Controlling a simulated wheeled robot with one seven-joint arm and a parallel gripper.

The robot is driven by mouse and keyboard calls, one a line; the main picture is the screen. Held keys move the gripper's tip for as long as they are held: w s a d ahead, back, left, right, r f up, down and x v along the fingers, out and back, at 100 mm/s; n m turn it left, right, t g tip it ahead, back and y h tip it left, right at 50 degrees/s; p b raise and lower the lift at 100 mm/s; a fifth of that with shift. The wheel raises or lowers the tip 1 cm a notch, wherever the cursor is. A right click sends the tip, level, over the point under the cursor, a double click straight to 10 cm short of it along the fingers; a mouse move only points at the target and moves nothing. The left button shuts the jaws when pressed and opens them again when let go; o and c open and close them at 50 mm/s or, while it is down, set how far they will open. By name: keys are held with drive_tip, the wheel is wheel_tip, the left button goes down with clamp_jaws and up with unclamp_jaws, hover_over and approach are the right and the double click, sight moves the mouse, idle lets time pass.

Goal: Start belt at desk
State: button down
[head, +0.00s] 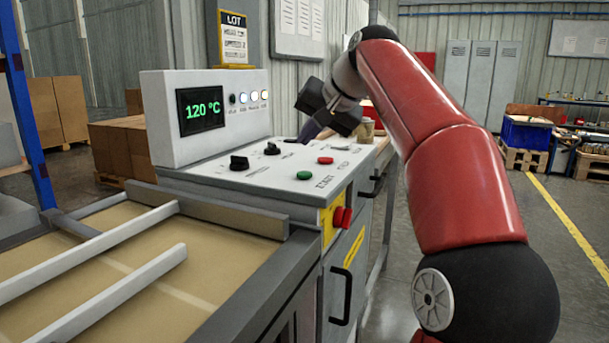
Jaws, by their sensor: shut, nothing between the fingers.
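The control desk (265,180) stands in the middle of the head view. Its sloped white top carries a green button (304,175), a red button (325,160) and black rotary knobs (239,163). The belt (120,245) with pale guide rails lies at the lower left. My gripper (308,132) hangs over the far end of the desk top, beyond the buttons and apart from them. Its fingers are small and partly hidden, and it looks shut and empty.
A LOT sign (233,38) stands behind the display. Cardboard boxes (120,145) are stacked at the left, near a blue post (25,110). Grey lockers (480,85) and a blue bin (525,132) stand at the back right. The floor right of my arm is clear.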

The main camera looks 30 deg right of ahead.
sight(308, 174)
drive_tip(key=shift+f+b, duration=1.5)
drive_tip(key=shift+f, duration=0.65)
drive_tip(key=shift+f, duration=0.1)
drive_tip(key=shift+f+b, duration=0.3)
drive_tip(key=shift+b, duration=0.1)
